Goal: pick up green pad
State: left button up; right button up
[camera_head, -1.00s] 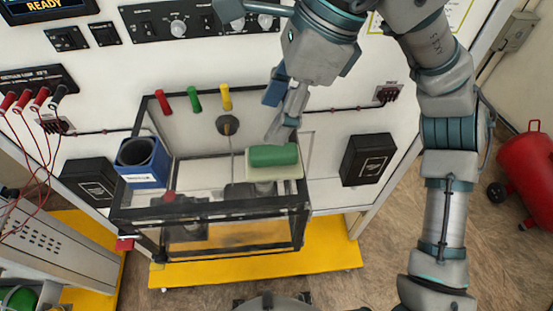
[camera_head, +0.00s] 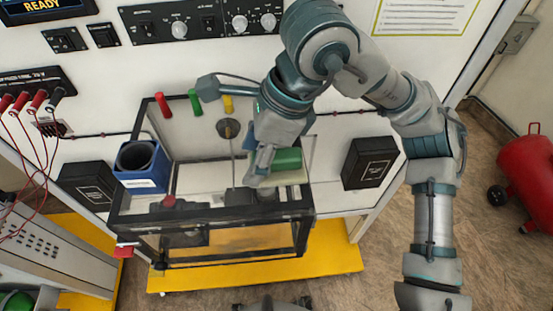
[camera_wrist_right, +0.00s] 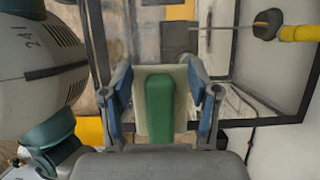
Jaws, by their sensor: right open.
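The green pad (camera_head: 288,159) lies on a cream block (camera_head: 294,178) at the right end of the black-framed clear tank. My right gripper (camera_head: 262,165) is at the pad's left end in the head view and hides part of it. In the right wrist view the green pad (camera_wrist_right: 160,108) and cream block (camera_wrist_right: 140,102) show between the two spread fingers of my right gripper (camera_wrist_right: 163,90). The gripper is open, with gaps between the fingers and the pad. Contact with the cream block cannot be told. My left gripper is not in view.
The tank's black frame (camera_head: 250,210) runs around the pad. Red (camera_head: 162,104), green (camera_head: 195,102) and yellow (camera_head: 228,103) handles stand along its back. A blue holder (camera_head: 143,168) is at left, a black box (camera_head: 368,162) at right. A thin rod rises inside the tank.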

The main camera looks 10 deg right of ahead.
jog(key=shift+a, duration=0.2)
jog(key=c, duration=0.8)
grip_shut()
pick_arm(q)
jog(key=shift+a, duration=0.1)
pick_arm(e)
jog(key=shift+d, duration=0.2)
jog(key=shift+d+r, duration=0.1)
jog(key=shift+r, duration=0.45)
jog(key=shift+s+r, duration=0.25)
jog(key=shift+r, duration=0.4)
jog(key=shift+s+r, duration=0.25)
jog(key=shift+r, duration=0.35)
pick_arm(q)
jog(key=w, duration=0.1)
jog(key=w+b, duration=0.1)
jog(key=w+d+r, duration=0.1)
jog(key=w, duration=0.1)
pick_arm(e)
jog(key=s+a, duration=0.3)
jog(key=s, duration=0.4)
jog(key=s+a+r, duration=0.1)
jog(key=s+a, duration=0.2)
jog(key=s, duration=0.4)
jog(key=shift+r, duration=0.25)
